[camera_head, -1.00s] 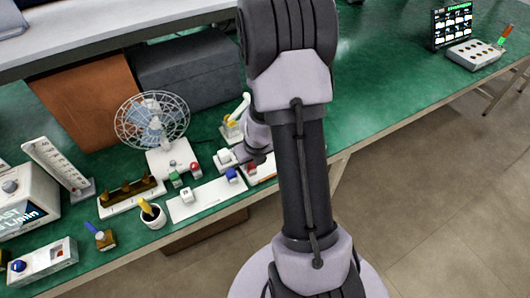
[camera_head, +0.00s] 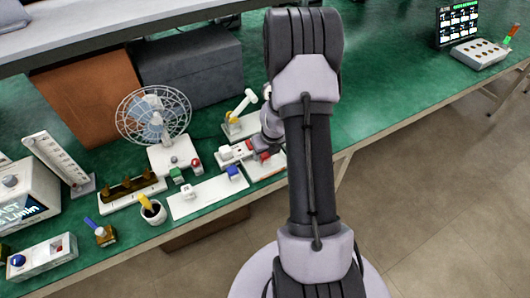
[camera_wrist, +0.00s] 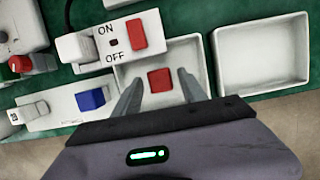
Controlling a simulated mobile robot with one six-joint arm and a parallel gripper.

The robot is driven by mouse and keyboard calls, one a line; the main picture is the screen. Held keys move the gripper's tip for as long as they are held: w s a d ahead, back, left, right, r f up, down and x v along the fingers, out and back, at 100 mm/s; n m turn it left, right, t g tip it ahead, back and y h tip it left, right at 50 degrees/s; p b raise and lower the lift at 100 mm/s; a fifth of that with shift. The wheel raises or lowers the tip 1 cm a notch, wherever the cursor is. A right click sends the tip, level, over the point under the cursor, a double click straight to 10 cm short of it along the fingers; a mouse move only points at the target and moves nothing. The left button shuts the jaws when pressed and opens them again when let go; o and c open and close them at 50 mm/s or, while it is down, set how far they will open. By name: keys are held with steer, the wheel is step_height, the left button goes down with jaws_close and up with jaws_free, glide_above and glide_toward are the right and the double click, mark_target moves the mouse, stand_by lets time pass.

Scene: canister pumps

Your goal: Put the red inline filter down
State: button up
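The red inline filter (camera_wrist: 160,80) is a small red block. In the wrist view it lies in a shallow white tray (camera_wrist: 130,71), near the tray's middle. My gripper (camera_wrist: 159,92) is over this tray with its two fingers apart, one on each side of the red block. A gap shows between the block and each finger. In the head view, the red block (camera_head: 265,156) shows just under my wrist, and my fingers there are mostly hidden.
A white ON/OFF box (camera_wrist: 112,39) with a red rocker stands close behind the tray. An empty white tray (camera_wrist: 309,50) is to its right. A blue block (camera_wrist: 92,99) and a white block sit on a white plate to the left. A fan (camera_head: 153,115) stands further left.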

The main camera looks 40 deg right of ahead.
steer(key=shift+r+p, duration=0.3)
steer(key=shift+r, duration=0.05)
steer(key=d+p+v, duration=0.1)
steer(key=p+v, duration=0.6)
steer(key=v, duration=0.5)
steer(key=a+r+n+t+y, duration=0.2)
steer(key=a+r+n, duration=1.5)
steer(key=a+r, duration=0.2)
steer(key=s+a+r+n, duration=0.4)
steer(key=s+a+n, duration=0.25)
steer(key=n, duration=0.25)
steer(key=s+a+r+n, duration=0.4)
steer(key=s+a+n, duration=0.1)
steer(key=s+n, duration=0.3)
step_height(320, 180, down, 10)
steer(key=b, duration=1)
steer(key=shift+f+t+y+b, duration=0.2)
steer(key=shift+t+y+b, duration=0.1)
steer(key=shift+y, duration=0.1)
